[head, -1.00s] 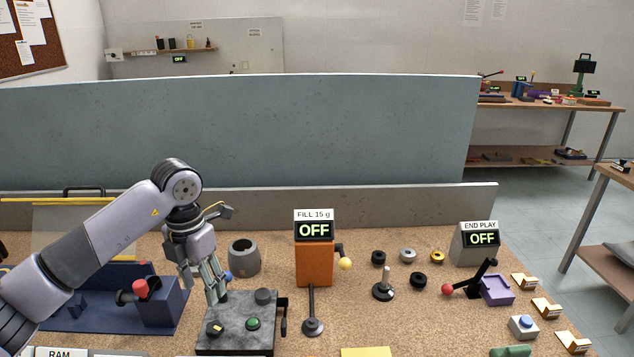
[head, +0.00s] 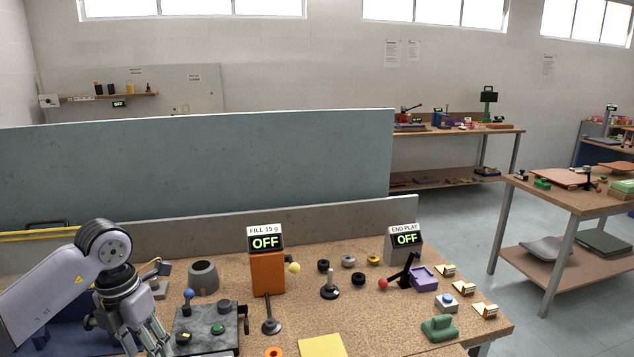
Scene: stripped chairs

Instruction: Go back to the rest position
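My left gripper (head: 158,345) hangs at the lower left of the head view, fingers pointing down. It is beside the left edge of the dark stone-like block (head: 207,330) on the cork-topped bench. Its fingertips are near the bottom of the picture, and I see nothing clearly held between them. My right gripper is not in view.
The bench holds an orange dispenser (head: 268,274) reading OFF, a grey pot (head: 203,277), an END PLAY display (head: 404,243), a purple block (head: 424,279) and a green piece (head: 440,328). A blue-grey partition (head: 200,165) stands behind. Open floor (head: 455,235) lies right of the bench.

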